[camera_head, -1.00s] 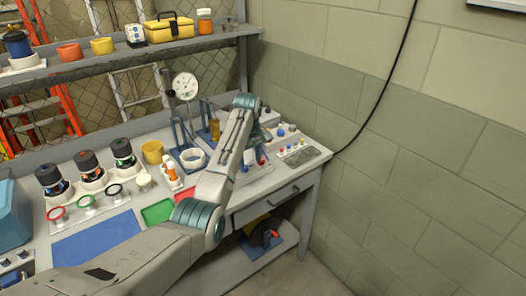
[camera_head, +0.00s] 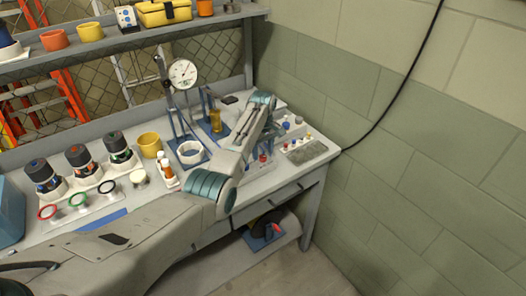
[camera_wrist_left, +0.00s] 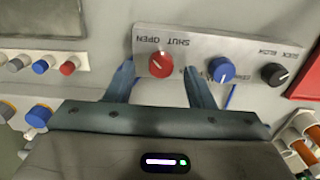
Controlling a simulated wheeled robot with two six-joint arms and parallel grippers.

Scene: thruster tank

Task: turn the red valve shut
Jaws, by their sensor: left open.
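The red valve (camera_wrist_left: 160,64) is a round red knob on a light grey panel in the left wrist view, with the words SHUT and OPEN beside it. My left gripper (camera_wrist_left: 160,85) is open, its two blue-grey fingers pointing at the panel on either side of the red knob, with gaps to it. I cannot tell how deep the fingertips reach. A blue knob (camera_wrist_left: 222,70) and a black knob (camera_wrist_left: 274,75) sit on the same panel to the right. In the head view my left arm covers most of this panel. My right gripper is not in view.
Small knobs (camera_wrist_left: 42,64) line a strip at the left of the wrist view. Orange-capped bottles (camera_wrist_left: 303,150) and a red surface (camera_wrist_left: 307,75) lie at the right. In the head view a dial gauge (camera_head: 183,74) and a white ring (camera_head: 190,152) stand left of my arm.

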